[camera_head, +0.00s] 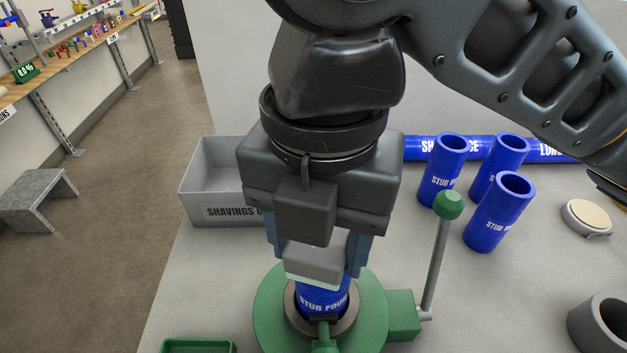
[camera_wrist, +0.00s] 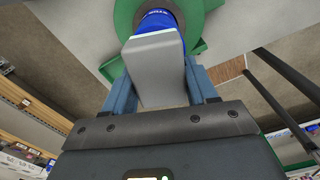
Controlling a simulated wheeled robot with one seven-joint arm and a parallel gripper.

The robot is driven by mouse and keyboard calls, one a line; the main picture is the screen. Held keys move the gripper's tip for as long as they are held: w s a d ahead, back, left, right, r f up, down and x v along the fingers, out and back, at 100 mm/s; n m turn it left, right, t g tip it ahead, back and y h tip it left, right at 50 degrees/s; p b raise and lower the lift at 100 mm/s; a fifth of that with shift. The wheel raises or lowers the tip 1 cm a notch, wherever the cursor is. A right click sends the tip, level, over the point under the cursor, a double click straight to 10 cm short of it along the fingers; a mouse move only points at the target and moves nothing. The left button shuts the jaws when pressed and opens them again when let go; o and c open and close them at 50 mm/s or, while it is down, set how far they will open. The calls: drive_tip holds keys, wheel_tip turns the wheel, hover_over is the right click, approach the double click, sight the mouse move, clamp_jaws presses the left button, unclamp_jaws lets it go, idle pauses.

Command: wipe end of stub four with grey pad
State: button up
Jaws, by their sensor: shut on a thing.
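Stub four (camera_head: 324,299) is a blue tube labelled "STUB FOUR", upright in the round green clamp (camera_head: 268,309). My gripper (camera_head: 316,262) points down over it, shut on the grey pad (camera_head: 313,264), a block with a pale lower edge. The pad is at the stub's top end and hides it; I cannot tell whether they touch. In the wrist view the pad (camera_wrist: 156,68) sits between the blue fingers, with the stub (camera_wrist: 158,24) just beyond it.
A green-knobbed lever (camera_head: 437,250) rises right of the clamp. Several blue stubs (camera_head: 497,212) stand at the right, before a long blue pipe (camera_head: 420,148). The shavings bin (camera_head: 222,211) is back left. A round cream-topped item (camera_head: 587,217) and a grey ring (camera_head: 600,325) lie far right.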

drive_tip(key=shift+w+d, duration=0.2)
drive_tip(key=shift+w, duration=0.35)
drive_tip(key=shift+w+d, duration=0.2)
drive_tip(key=shift+w, duration=0.35)
drive_tip(key=shift+s+a, duration=0.25)
drive_tip(key=shift+s, duration=0.45)
wheel_tip(320, 180, up, 3)
drive_tip(key=p, duration=0.3)
drive_tip(key=shift+f, duration=0.1)
drive_tip(key=shift+r, duration=2.1)
drive_tip(key=d, duration=0.8)
drive_tip(key=shift+s, duration=0.15)
